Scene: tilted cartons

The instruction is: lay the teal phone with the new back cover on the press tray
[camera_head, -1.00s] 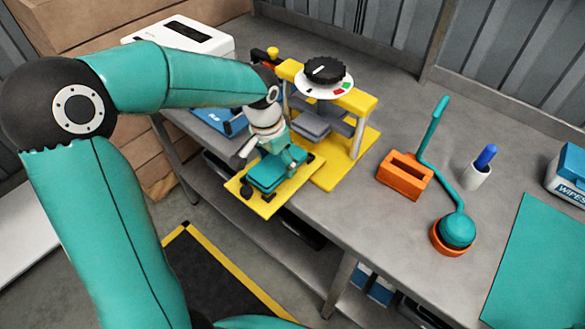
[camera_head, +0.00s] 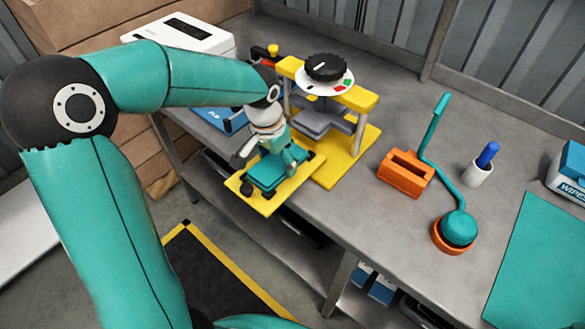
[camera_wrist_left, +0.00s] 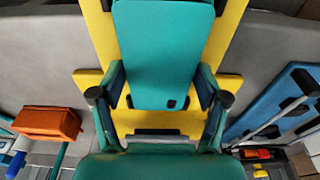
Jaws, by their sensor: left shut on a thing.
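The teal phone (camera_head: 268,172) lies flat over the yellow press tray (camera_head: 262,207), which sticks out from the front of the press. My left gripper (camera_head: 272,168) reaches down over the phone and is shut on it. In the left wrist view the phone (camera_wrist_left: 163,55) lies between the two fingers of my left gripper (camera_wrist_left: 160,98), with the yellow tray (camera_wrist_left: 105,40) behind it. A small dark camera spot shows near the phone's near end. I cannot tell whether the phone touches the tray. My right gripper is not in view.
The yellow press (camera_head: 360,103) with a black knob (camera_head: 325,67) stands just behind the tray. An orange block (camera_head: 405,174), a teal-handled tool (camera_head: 458,228) and a marker in a cup (camera_head: 477,173) stand to the right. A white printer (camera_head: 180,38) is at the back left.

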